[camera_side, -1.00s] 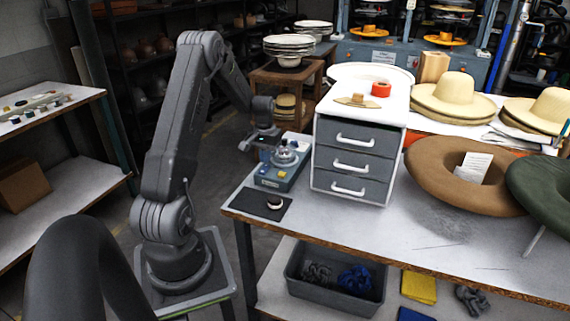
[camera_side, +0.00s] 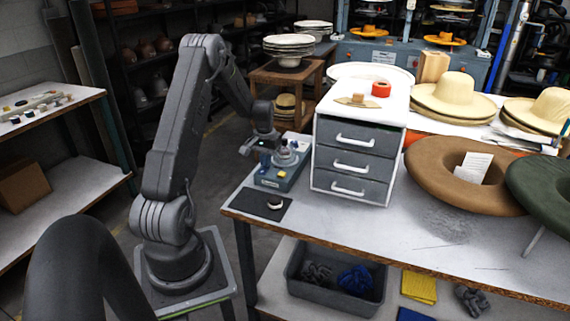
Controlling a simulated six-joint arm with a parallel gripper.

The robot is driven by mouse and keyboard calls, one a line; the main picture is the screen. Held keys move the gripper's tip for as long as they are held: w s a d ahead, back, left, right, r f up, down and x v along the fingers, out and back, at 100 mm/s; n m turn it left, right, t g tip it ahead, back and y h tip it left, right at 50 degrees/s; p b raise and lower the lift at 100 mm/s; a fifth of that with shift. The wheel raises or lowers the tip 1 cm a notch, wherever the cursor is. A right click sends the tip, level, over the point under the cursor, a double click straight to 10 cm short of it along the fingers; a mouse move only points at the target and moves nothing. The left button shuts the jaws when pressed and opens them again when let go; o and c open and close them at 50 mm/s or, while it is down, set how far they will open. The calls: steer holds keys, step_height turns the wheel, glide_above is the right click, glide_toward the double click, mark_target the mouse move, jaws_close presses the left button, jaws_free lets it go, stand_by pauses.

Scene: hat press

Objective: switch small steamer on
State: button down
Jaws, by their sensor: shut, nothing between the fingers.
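The small steamer (camera_side: 280,178) is a blue-grey box with a round metal top, standing on the table's left corner beside the drawer unit. My gripper (camera_side: 247,151) is shut and empty. It is at the steamer's upper left, close to the blue part. I cannot tell whether it touches the steamer.
The white and grey drawer unit (camera_side: 352,163) stands right of the steamer. A black mat (camera_side: 250,204) with a small round piece (camera_side: 274,202) lies in front. A brown hat form (camera_side: 436,178) lies on the table (camera_side: 330,222) further right.

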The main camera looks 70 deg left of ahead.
steer(key=shift+f, duration=0.4)
steer(key=shift+r, duration=3.55)
steer(key=w+d+r+m+t+y, duration=0.1)
steer(key=w+d+r+m, duration=0.1)
steer(key=d+r, duration=0.65)
steer(key=w+d+r+m+t, duration=0.15)
steer(key=d+r, duration=0.35)
steer(key=d, duration=0.6)
steer(key=s+d+r+m+t, duration=0.1)
steer(key=s+d+r+m, duration=0.1)
steer(key=s+d, duration=0.5)
steer(key=s+d+r+m+t+h, duration=0.1)
steer(key=s+d+r+m+t, duration=0.1)
steer(key=s+d, duration=0.5)
steer(key=d+m, duration=0.1)
steer(key=d, duration=0.5)
steer(key=shift+d, duration=0.2)
